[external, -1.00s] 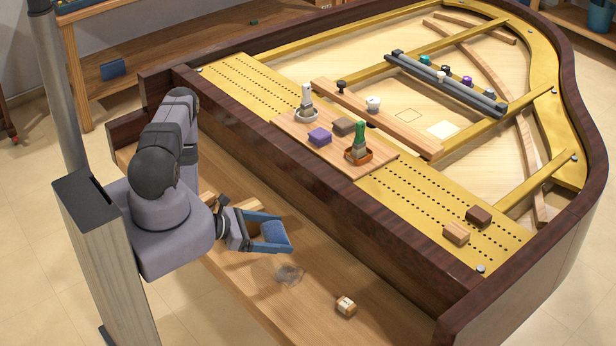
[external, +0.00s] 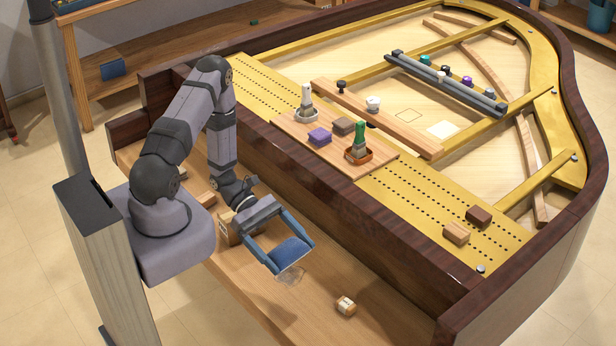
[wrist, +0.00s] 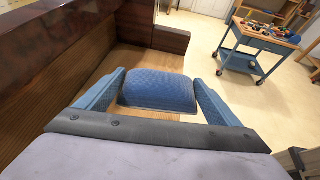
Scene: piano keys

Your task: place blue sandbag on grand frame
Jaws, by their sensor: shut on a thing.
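The blue sandbag (external: 290,251) is a small padded cushion held between the two blue fingers of my gripper (external: 289,254). My gripper is shut on it, above the wooden keybed shelf (external: 300,315) in front of the piano. In the wrist view the sandbag (wrist: 158,91) fills the gap between the fingers of my gripper (wrist: 158,95), one on each side. The grand frame (external: 415,205) is the gold plate with rows of dark holes, inside the dark case, to the right of and behind my gripper.
The dark wooden case wall (external: 340,195) stands between my gripper and the frame. A wooden board (external: 285,123) with brushes and blocks lies on the frame. Brown blocks (external: 456,232) sit at its near right.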

